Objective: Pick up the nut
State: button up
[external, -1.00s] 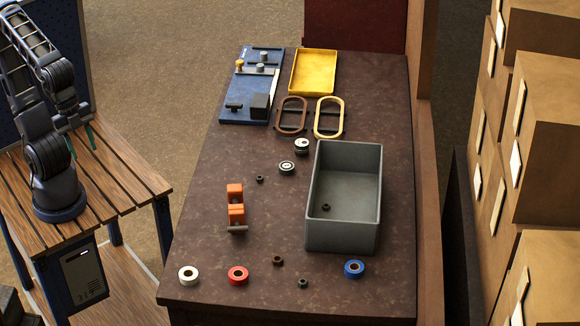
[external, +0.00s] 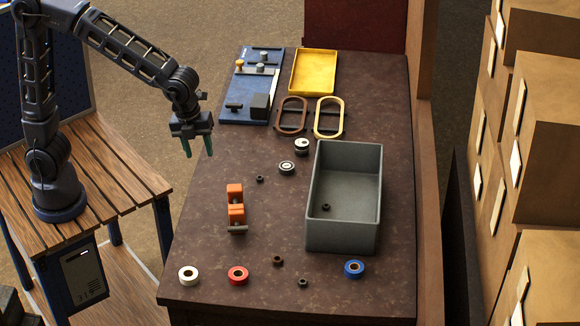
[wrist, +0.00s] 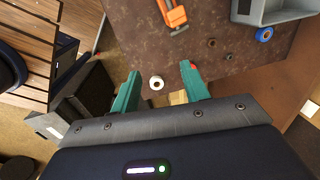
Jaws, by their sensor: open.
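Small dark nuts lie on the brown table: one near the middle (external: 260,179), a brownish one nearer the front (external: 278,260) and a grey one at the front (external: 303,283). Another dark nut (external: 326,207) lies inside the grey bin. In the wrist view two nuts show, one (wrist: 211,42) and another (wrist: 228,57), right of the fingers. Which nut is meant I cannot tell. My gripper (external: 197,149) is open and empty, with green fingers pointing down, above the table's left edge and apart from every nut. Its fingers also show in the wrist view (wrist: 160,74).
The grey bin (external: 343,239) stands at right. An orange clamp (external: 236,213) lies between it and my gripper. White (external: 189,275), red (external: 238,275) and blue (external: 354,269) rolls lie in front. A yellow tray (external: 313,72) and blue board (external: 240,110) are behind.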

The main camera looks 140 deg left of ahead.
jog(key=s+a+f+m, duration=0.2)
jog(key=a+f, duration=0.5)
jog(key=a, duration=0.7)
jog(key=m+g+h, duration=0.1)
jog(key=m, duration=0.3)
send_over(261, 176)
notch_tip(261, 176, down, 11)
jog(key=shift+w+f, duration=0.15)
jog(key=shift+f, duration=5.25)
grip_shut()
jog(key=shift+r, duration=0.15)
